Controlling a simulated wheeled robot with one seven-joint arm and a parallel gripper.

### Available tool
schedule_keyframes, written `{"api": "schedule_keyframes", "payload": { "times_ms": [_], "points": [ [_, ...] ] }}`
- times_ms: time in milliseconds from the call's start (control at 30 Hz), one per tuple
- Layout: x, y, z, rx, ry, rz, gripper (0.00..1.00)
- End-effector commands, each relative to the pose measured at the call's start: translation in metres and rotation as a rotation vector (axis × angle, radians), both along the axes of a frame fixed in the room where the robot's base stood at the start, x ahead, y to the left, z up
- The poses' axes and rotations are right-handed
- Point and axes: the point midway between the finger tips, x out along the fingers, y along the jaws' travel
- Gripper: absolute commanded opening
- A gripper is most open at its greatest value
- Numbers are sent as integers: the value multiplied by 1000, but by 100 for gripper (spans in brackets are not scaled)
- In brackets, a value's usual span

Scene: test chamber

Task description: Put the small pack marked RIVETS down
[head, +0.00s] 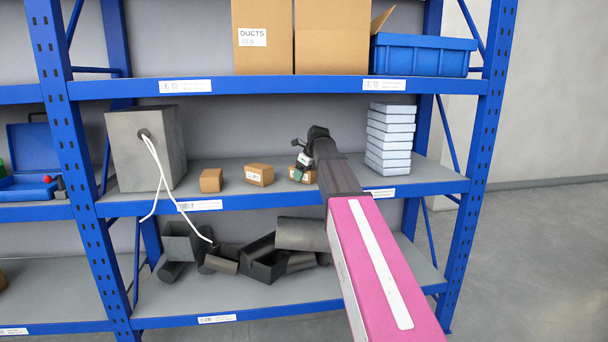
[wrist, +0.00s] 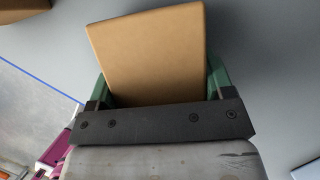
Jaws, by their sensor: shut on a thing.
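My gripper (head: 299,172) reaches over the middle shelf (head: 228,200). Its green fingers are closed on the sides of a small brown cardboard pack (head: 310,177), which my gripper partly hides. In the wrist view the pack (wrist: 150,50) fills the space between the two fingers. Its marking cannot be read, so I cannot tell from the lettering that it is the RIVETS pack. The pack is at or just above the shelf surface; I cannot tell whether it touches.
Two small brown packs (head: 211,181) (head: 259,175) stand to the left of my gripper. A stack of pale boxes (head: 390,140) stands close on the right. A grey cube with white cable (head: 148,150) is at the left. The upper shelf (head: 270,88) hangs above. Bare shelf lies in front.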

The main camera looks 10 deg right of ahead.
Motion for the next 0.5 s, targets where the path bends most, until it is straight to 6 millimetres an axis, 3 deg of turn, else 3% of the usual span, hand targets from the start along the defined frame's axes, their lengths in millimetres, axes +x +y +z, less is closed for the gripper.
{"api": "schedule_keyframes", "payload": {
  "times_ms": [300,333,367,400,500],
  "points": [
    [0,0,-2,1,-1,0,41],
    [0,0,-2,0,-1,0,84],
    [0,0,-1,0,-1,0,94],
    [0,0,-1,-1,-1,0,100],
    [0,0,-1,0,0,0,100]
  ]
}}
